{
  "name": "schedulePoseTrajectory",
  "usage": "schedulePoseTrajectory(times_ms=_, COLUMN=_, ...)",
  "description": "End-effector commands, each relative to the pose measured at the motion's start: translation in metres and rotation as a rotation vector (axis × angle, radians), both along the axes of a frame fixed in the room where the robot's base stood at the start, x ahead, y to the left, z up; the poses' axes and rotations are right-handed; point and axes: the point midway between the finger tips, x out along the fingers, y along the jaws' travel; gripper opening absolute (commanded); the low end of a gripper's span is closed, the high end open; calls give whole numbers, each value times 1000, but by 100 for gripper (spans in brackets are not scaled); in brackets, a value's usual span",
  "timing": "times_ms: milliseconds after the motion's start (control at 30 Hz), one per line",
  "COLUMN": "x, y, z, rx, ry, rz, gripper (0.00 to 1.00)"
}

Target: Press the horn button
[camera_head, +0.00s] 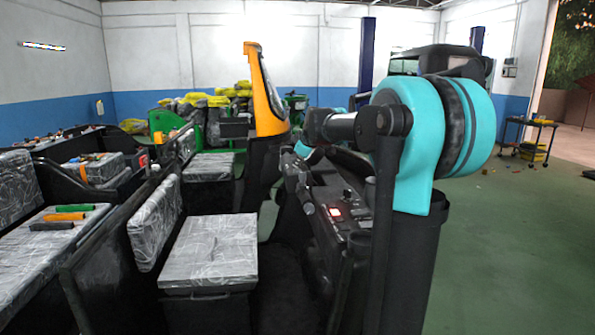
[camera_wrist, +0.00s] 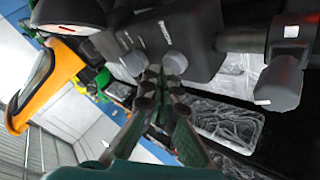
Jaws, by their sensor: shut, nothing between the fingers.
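In the wrist view a black control housing (camera_wrist: 190,35) with small white marks carries two grey rounded knobs, one on the left (camera_wrist: 133,62) and one on the right (camera_wrist: 175,62). I cannot tell which part is the horn button. My gripper (camera_wrist: 155,73) is shut and empty. Its fingertips appear at the lower edge of the housing, between the two knobs in the picture. I cannot tell whether they touch either knob. In the head view my arm hides most of this area, and the fingers cannot be made out there.
A grey-ended lever (camera_wrist: 278,85) sticks out at the right of the wrist view. Plastic-wrapped seats (camera_head: 212,250) stand left.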

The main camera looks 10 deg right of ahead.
Motion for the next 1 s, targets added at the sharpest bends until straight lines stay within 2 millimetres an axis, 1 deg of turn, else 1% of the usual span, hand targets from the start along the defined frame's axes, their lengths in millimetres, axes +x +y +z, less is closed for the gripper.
schedulePoseTrajectory(times_ms=200, x=0, y=0, z=9, rx=0, ry=0, rz=0, gripper=0)
schedulePoseTrajectory(times_ms=467, x=0, y=0, z=9, rx=0, ry=0, rz=0, gripper=0)
schedulePoseTrajectory(times_ms=567, x=0, y=0, z=13, rx=0, ry=0, rz=0, gripper=0)
schedulePoseTrajectory(times_ms=1000, x=0, y=0, z=51, rx=0, ry=0, rz=0, gripper=0)
